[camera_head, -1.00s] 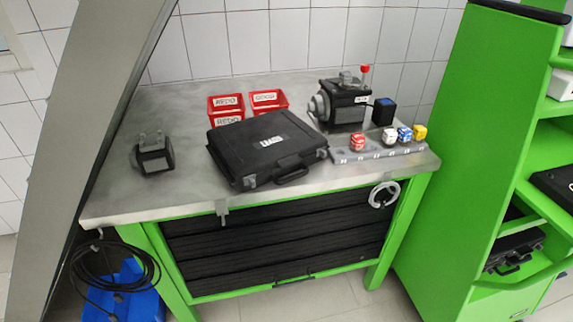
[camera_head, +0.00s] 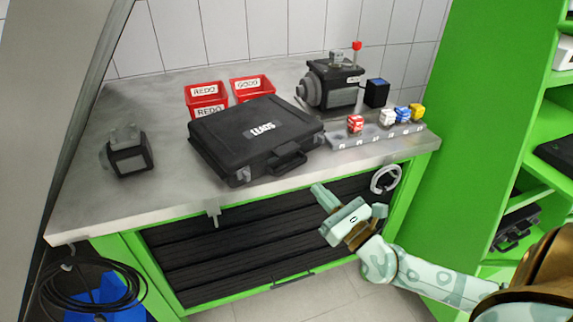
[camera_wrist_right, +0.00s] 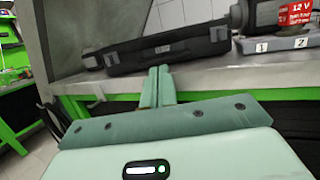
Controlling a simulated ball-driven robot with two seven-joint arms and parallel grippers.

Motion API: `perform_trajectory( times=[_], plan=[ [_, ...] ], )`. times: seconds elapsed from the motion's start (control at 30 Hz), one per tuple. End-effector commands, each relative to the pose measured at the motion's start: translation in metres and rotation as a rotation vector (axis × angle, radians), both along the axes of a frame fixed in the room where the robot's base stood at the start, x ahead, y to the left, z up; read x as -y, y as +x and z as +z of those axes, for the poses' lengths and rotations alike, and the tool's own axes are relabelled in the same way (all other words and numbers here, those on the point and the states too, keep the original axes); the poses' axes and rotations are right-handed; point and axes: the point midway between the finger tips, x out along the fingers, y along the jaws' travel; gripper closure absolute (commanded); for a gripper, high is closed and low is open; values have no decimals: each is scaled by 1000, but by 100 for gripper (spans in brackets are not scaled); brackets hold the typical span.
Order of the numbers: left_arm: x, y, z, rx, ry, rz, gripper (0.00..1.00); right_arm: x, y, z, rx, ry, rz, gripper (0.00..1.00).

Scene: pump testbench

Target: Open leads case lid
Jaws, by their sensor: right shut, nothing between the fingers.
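The leads case (camera_head: 240,140) is a black case with a white "LEADS" label. It lies flat on the bench with its lid shut. Its handle (camera_head: 288,160) and two latches face the bench's front edge. My right gripper (camera_head: 318,190) is in front of the bench, below and apart from the handle side of the case. Its fingers are together and empty. In the right wrist view the shut fingers (camera_wrist_right: 158,84) point at the bench's front edge, with the case (camera_wrist_right: 165,50) beyond them. My left gripper is not in view.
Red bins (camera_head: 207,97) stand behind the case, a pump (camera_head: 335,83) at the back right. A numbered strip (camera_head: 375,137) with several coloured blocks lies right of the case. A dark device (camera_head: 128,158) stands at left. A green shelf (camera_head: 490,120) rises at right.

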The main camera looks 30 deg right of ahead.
Motion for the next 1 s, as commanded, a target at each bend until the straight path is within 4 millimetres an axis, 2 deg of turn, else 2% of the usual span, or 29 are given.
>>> perform_trajectory(
  times=[0.17, 0.4, 0.6, 0.73, 1.0],
  plan=[
    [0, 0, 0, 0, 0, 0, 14, 0, 20, 6, 7, -10, -9, 100],
    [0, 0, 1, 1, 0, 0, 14, -4, 63, 16, 3, -6, -10, 100],
    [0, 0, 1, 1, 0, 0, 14, -6, 88, 21, 1, -7, -9, 100],
    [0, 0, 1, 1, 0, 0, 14, -6, 94, 23, 1, -6, -9, 100],
    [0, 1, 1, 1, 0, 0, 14, -7, 95, 23, -1, -6, -9, 100]
  ],
)
